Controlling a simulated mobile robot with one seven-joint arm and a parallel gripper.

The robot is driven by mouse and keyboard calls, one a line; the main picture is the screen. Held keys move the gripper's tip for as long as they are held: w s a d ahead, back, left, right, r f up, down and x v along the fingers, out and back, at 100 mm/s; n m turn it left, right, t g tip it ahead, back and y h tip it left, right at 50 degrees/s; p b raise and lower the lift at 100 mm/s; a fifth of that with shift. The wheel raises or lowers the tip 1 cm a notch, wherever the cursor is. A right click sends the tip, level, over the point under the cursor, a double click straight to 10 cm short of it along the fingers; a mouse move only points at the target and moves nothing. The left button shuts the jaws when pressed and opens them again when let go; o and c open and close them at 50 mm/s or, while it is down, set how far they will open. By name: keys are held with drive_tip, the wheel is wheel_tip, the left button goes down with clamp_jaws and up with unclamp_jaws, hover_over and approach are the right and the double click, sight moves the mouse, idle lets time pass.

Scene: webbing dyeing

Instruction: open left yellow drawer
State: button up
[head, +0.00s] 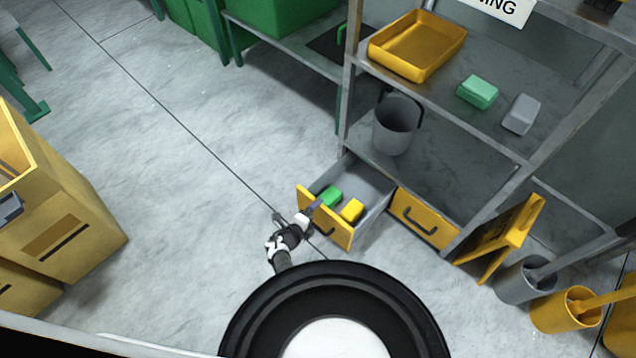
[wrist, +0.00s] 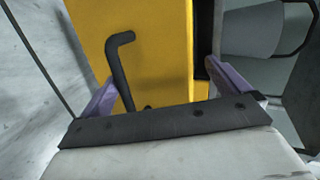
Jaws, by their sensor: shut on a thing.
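The left yellow drawer (head: 340,236) is pulled out from the bottom of the grey shelf unit, its inside showing. A green block (head: 331,196) and a yellow block (head: 352,210) lie in it. My gripper (head: 310,213) is at its front panel, shut on it. In the wrist view the yellow front (wrist: 165,55) and its black handle (wrist: 118,70) lie between the purple fingers (wrist: 158,92). One finger is on the handle side, the other by the panel's far edge. The exact contact is hidden.
A second yellow drawer (head: 424,218) to the right is closed. A folded yellow sign (head: 500,240) and grey (head: 520,280) and yellow (head: 566,310) buckets stand right of it. A grey bin (head: 396,127) stands above the open drawer.

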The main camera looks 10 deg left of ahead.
drive_tip(key=w+d+r+m+t+h+p, duration=0.1)
drive_tip(key=w+r+h+p, duration=0.1)
drive_tip(key=r, duration=1)
drive_tip(key=shift+w+r+m+h, duration=0.15)
drive_tip(key=shift+w+m+h, duration=0.25)
drive_tip(key=shift+w+h, duration=0.15)
drive_tip(key=r, duration=0.1)
drive_tip(key=r+p, duration=0.1)
drive_tip(key=r, duration=0.1)
drive_tip(key=shift+s+d+r, duration=0.1)
drive_tip(key=shift+s+d, duration=0.1)
drive_tip(key=c, duration=1.1)
drive_tip(key=shift+f, duration=0.2)
drive_tip(key=shift+c, duration=0.2)
